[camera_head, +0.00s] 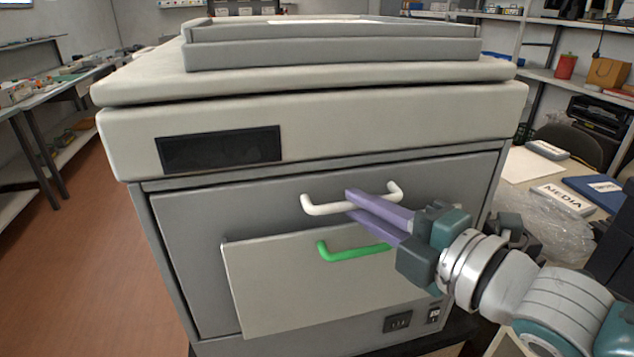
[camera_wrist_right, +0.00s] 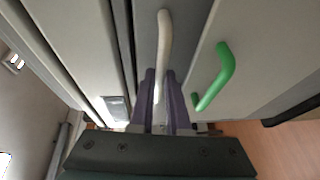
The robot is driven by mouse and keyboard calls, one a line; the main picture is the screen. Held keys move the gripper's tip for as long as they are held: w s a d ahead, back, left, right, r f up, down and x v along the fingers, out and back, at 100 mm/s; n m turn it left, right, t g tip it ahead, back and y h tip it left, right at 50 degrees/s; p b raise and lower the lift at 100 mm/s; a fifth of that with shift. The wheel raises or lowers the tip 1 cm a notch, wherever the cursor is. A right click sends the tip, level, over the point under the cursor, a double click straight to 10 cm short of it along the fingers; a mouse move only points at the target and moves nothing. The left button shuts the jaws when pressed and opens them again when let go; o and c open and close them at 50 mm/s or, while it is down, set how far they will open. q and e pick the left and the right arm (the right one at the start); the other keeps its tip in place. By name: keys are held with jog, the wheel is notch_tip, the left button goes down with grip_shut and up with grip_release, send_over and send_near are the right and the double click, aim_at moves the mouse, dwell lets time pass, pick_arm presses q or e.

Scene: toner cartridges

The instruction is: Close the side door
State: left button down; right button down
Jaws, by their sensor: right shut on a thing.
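A large beige and grey printer (camera_head: 330,115) fills the middle of the head view. Its grey front panel (camera_head: 190,225) carries a white handle (camera_head: 319,208). A smaller pale panel (camera_head: 270,295) with a green handle (camera_head: 345,253) stands in front of the grey panel's lower part; I cannot tell how far it is open. My right gripper (camera_head: 350,203) has its purple fingers shut around the white handle. The right wrist view shows the white handle (camera_wrist_right: 164,40) between the fingers (camera_wrist_right: 160,77), with the green handle (camera_wrist_right: 216,78) apart to the right. My left gripper is out of view.
A desk at right holds a box marked MEDIA (camera_head: 563,197), clear plastic wrap (camera_head: 555,230) and a blue item (camera_head: 597,190). Shelves with small items (camera_head: 70,72) line the left wall. The brown floor (camera_head: 90,270) left of the printer is clear.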

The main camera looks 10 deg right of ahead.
jog(key=shift+w+r, duration=0.1)
jog(key=shift+w, duration=0.15)
jog(key=c, duration=0.9)
grip_release()
jog(key=v, duration=1)
